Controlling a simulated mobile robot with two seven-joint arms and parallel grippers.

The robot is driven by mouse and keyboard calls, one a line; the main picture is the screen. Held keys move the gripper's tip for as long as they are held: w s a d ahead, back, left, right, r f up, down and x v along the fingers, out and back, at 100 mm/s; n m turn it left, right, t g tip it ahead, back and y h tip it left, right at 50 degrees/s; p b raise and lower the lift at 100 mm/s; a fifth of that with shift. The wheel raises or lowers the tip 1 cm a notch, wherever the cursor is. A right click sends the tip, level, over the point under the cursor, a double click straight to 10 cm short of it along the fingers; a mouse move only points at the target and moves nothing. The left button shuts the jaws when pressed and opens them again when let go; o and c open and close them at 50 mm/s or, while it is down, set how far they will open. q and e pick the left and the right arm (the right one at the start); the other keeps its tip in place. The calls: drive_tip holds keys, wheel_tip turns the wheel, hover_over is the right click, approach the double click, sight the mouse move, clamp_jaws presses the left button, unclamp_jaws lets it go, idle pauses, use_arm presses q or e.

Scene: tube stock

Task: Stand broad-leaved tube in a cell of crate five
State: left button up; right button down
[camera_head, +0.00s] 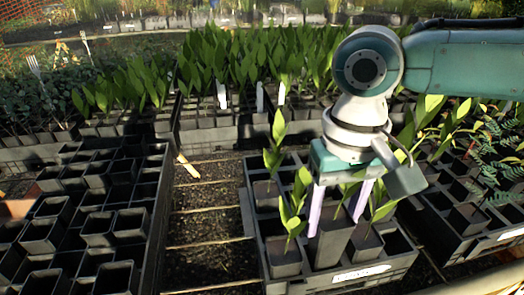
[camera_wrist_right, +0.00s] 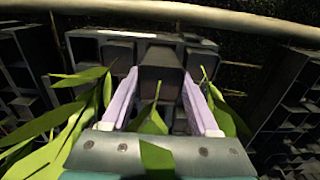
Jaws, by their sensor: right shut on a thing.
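My right gripper (camera_head: 335,226) is shut on a dark square tube (camera_head: 331,248) with a broad-leaved seedling. The gripper points down over the front row of a grey crate (camera_head: 340,283) with a white front label too small to read. The tube is upright and its rim stands higher than the neighbouring tubes. Its lower end is hidden, so I cannot tell whether it rests in the cell. In the right wrist view the tube (camera_wrist_right: 162,78) sits between the two pale purple fingers. My left gripper is not in view.
Other broad-leaved tubes (camera_head: 284,260) stand close beside in this crate. A crate of mostly empty tubes (camera_head: 98,230) is at left, and a crate with feathery plants (camera_head: 490,235) at right. Dense seedling crates (camera_head: 207,137) line the back. A soil strip (camera_head: 205,228) lies between crates.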

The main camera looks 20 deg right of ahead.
drive_tip(key=shift+f+b, duration=1.25)
drive_tip(key=shift+f, duration=1.7)
drive_tip(key=shift+f, duration=0.2)
drive_tip(key=shift+c, duration=0.3)
unclamp_jaws()
wheel_tip(320, 180, up, 10)
drive_tip(key=p, duration=0.2)
drive_tip(key=shift+p, duration=0.35)
